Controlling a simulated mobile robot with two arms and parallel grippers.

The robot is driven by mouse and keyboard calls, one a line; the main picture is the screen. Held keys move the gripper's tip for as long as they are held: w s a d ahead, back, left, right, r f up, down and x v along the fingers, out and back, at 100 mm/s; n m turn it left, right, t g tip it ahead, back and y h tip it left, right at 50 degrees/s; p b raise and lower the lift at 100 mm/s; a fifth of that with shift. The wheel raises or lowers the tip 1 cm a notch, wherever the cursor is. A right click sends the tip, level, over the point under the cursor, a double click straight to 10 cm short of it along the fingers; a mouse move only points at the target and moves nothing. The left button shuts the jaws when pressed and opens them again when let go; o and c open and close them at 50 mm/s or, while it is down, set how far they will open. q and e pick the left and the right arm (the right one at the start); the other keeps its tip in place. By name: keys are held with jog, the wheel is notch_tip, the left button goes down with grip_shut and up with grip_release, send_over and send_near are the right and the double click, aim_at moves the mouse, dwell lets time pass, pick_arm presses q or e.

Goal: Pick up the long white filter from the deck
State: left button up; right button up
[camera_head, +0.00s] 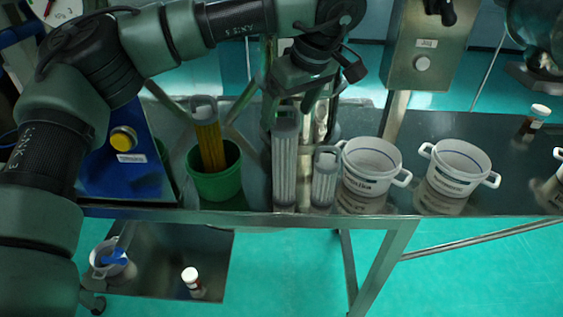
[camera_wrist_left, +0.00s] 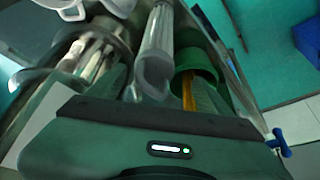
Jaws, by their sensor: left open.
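A long white filter (camera_head: 284,160), ribbed and greyish, stands upright on the metal deck, just right of the green bucket. My left gripper (camera_head: 303,104) is open, pointing down close above its top end. I cannot tell whether the fingers touch it. A shorter white filter (camera_head: 324,180) stands right beside the long one. My right gripper is not identifiable in view.
A green bucket (camera_head: 218,184) holding a yellow filter (camera_head: 210,146) stands left. A blue box (camera_head: 125,178) with a yellow button stands far left. A lower shelf (camera_head: 160,275) holds a small bottle (camera_head: 191,278).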

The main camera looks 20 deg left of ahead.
aim_at(287, 126)
pick_arm(q)
jog(key=p+x, duration=0.1)
jog(key=x, duration=0.1)
jog(key=p+x, duration=0.1)
jog(key=x, duration=0.1)
jog(key=p+x, duration=0.1)
jog(key=x, duration=0.1)
jog(key=shift+w+d+f, duration=0.25)
jog(key=shift+w+f, duration=0.05)
jog(key=shift+w, duration=0.05)
jog(key=shift+f, duration=0.2)
jog(key=c, duration=0.8)
grip_shut()
